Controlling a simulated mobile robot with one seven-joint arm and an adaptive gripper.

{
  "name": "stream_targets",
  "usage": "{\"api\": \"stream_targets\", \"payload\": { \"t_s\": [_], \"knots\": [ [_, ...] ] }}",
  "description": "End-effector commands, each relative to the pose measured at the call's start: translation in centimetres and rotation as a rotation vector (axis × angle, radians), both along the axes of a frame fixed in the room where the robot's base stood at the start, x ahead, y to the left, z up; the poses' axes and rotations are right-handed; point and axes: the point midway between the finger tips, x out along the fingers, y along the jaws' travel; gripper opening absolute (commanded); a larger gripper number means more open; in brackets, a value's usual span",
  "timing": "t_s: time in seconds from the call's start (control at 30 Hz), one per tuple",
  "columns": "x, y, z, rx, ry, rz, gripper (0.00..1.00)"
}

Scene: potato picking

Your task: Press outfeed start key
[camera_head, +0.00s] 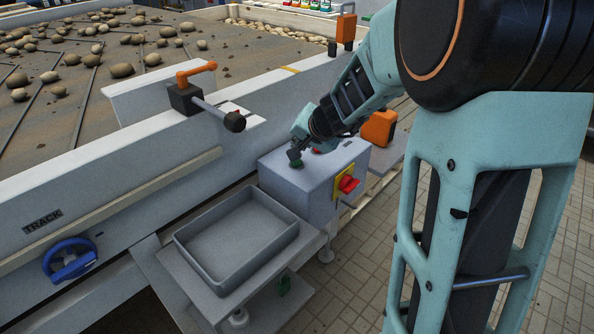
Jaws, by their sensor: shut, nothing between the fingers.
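A grey control box (292,180) stands beside the conveyor's side rail. A small green key (295,163) shows at the left of its top face, and a red key (316,150) shows to the right, partly hidden by my arm. My gripper (296,151) is shut and empty, pointing down over the green key. Its fingertips are at or just above the key; I cannot tell whether they touch. No label on the keys can be read.
A red rotary switch on a yellow plate (341,184) is on the box's front. A grey empty tray (238,240) sits left of the box. An orange-handled lever (195,80) rises from the rail. Potatoes lie on the belt (150,100). An orange device (379,127) stands behind the box.

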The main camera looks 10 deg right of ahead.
Motion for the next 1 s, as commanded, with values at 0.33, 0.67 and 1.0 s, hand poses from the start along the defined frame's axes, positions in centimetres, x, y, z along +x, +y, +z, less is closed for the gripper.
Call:
{"api": "stream_targets", "payload": {
  "t_s": [0.33, 0.67, 1.0],
  "knots": [
    [0.0, 0.0, -2.2, 0.000, -0.002, 0.001, 0.00],
    [0.0, 0.0, -2.1, -0.001, -0.001, 0.000, 0.00],
    [0.0, 0.0, -2.1, -0.001, -0.001, 0.000, 0.00]
  ]
}}
